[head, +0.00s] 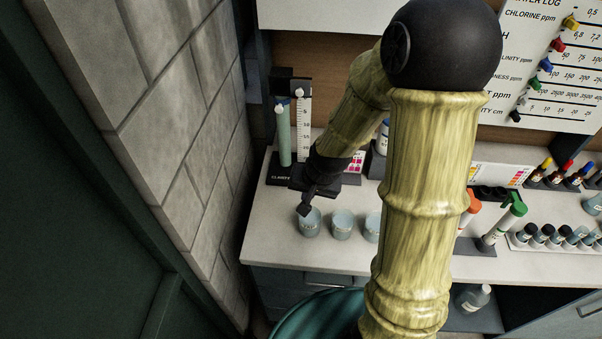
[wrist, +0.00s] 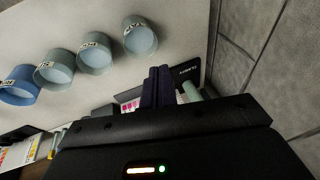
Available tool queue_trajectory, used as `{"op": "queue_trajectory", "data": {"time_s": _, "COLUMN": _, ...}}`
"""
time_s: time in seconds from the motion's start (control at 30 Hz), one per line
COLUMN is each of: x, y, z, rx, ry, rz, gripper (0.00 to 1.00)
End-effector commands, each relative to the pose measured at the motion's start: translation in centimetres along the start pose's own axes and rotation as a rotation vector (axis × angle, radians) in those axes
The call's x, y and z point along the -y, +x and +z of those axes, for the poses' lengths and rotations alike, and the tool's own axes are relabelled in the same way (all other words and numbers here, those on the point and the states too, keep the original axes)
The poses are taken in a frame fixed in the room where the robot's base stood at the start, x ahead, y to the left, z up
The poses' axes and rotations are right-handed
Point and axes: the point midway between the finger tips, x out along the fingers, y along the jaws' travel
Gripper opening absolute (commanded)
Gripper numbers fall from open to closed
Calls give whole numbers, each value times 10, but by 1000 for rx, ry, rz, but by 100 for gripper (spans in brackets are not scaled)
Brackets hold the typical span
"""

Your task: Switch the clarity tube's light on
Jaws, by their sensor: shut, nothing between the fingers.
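The clarity tube (head: 284,138) stands upright at the left end of the counter, pale green, beside a white graduated scale (head: 304,128). A black cap (head: 290,84) tops it, and a black base (head: 284,175) with white lettering carries it. In the wrist view, part of the tube (wrist: 190,92) and its base (wrist: 190,72) show behind my fingers. My gripper (head: 303,209) is shut and empty, pointing down in front of the base, above or just behind the leftmost cup. Its closed fingers also show in the wrist view (wrist: 158,86). I cannot make out a light switch; my gripper hides part of the base.
Several small blue-grey cups stand along the counter front, the leftmost cup (head: 309,223) closest to my gripper. A block wall (head: 190,120) rises close on the left. Test tubes and bottles (head: 560,236) stand to the right. My arm hides the counter's middle.

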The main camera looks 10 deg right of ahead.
Motion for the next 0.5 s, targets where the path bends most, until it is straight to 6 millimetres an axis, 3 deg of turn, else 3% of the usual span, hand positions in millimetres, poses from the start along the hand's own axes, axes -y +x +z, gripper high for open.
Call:
{"op": "queue_trajectory", "data": {"time_s": 0.2, "x": 17, "y": 40, "z": -22, "rx": -11, "ry": 226, "rz": -104, "gripper": 0}}
{"op": "queue_trajectory", "data": {"time_s": 0.5, "x": 39, "y": 79, "z": -57, "rx": -31, "ry": 588, "rz": -271, "gripper": 0}}
